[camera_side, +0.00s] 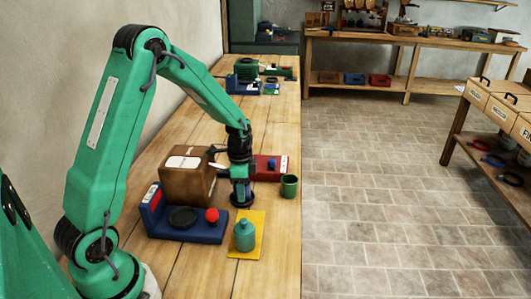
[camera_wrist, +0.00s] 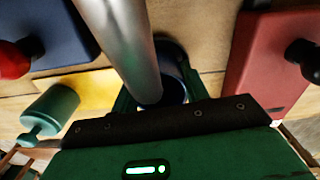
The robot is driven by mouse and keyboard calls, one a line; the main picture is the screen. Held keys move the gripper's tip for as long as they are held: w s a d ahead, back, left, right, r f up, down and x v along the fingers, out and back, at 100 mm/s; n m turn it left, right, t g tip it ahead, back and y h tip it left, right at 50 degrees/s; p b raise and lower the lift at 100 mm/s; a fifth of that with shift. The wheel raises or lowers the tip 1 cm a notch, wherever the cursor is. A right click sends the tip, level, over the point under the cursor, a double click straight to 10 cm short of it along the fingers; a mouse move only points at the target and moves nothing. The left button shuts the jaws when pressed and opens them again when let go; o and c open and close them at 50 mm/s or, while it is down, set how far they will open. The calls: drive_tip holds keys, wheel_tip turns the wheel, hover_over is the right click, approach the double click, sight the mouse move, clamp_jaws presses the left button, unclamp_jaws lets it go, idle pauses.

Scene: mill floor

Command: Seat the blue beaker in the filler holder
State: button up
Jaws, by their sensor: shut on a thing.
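My gripper (camera_side: 241,188) points straight down over the bench and is shut on the dark blue beaker (camera_side: 241,201). In the wrist view the beaker (camera_wrist: 176,88) shows between my green fingers, partly hidden by a metal rod. The beaker looks upright, at or just above the bench top; I cannot tell if it touches. A blue station (camera_side: 190,232) with a black round seat (camera_side: 184,217) and a red knob (camera_side: 212,215) stands to the left and nearer. No label shows which is the filler holder.
A brown box (camera_side: 187,184) stands left of my gripper. A teal bottle (camera_side: 245,236) is on a yellow mat (camera_side: 250,220) in front. A green cup (camera_side: 289,187) stands to the right, near the bench edge. More machines (camera_side: 262,72) are at the far end.

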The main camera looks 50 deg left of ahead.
drive_tip(key=shift+r, duration=0.8)
idle(3.1)
drive_tip(key=shift+f, duration=0.8)
idle(1.1)
drive_tip(key=o, duration=0.8)
drive_tip(key=shift+c, duration=0.2)
drive_tip(key=shift+r, duration=0.1)
wheel_tip(320, 180, up, 11)
idle(1.0)
